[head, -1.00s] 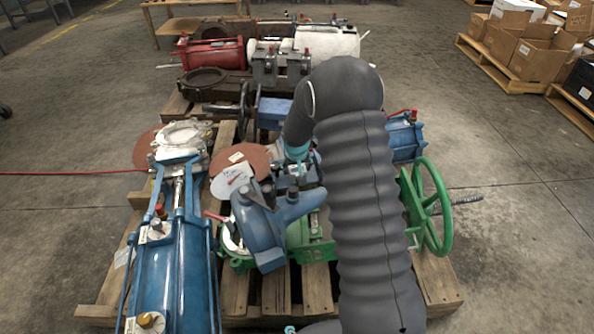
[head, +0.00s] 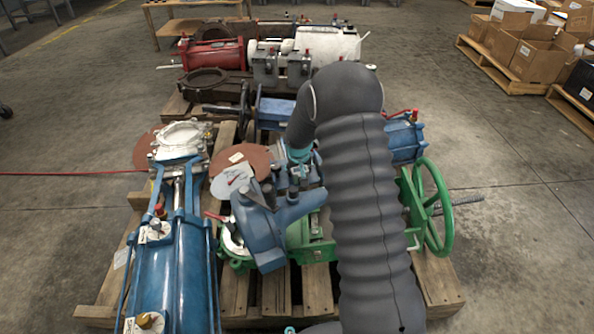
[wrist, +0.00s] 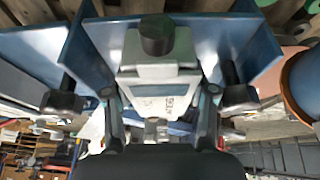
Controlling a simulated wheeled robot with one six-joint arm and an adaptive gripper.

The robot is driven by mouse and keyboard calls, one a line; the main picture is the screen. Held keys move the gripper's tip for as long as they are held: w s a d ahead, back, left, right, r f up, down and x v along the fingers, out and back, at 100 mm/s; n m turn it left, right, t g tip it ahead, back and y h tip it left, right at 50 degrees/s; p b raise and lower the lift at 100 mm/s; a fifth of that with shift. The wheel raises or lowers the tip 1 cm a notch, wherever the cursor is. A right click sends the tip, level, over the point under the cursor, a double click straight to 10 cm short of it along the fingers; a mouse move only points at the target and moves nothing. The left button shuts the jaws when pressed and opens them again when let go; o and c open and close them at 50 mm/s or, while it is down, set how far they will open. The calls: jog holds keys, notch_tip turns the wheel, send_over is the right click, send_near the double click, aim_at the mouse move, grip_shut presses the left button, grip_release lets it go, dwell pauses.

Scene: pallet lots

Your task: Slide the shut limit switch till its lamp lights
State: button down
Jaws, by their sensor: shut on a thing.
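The limit switch (wrist: 160,75) is a pale grey box with a black round knob on its end and a printed label. In the wrist view it sits in front of a blue metal bracket (wrist: 225,45). My gripper (wrist: 160,92) has a finger on each side of the box and is shut on it. In the head view my gripper (head: 300,176) is at the blue bracket, partly hidden by my arm, and the switch cannot be made out clearly there. I see no lit lamp in either view.
A green handwheel (head: 432,208) stands right of my arm. A long blue cylinder (head: 172,265) lies at the left of the pallet (head: 235,292). Brown discs (head: 243,158) lie close left of my gripper. More valves crowd behind.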

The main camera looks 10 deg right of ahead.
jog(key=c, duration=0.6)
grip_release()
jog(key=shift+d, duration=0.15)
jog(key=shift+c, duration=0.2)
jog(key=v, duration=1.2)
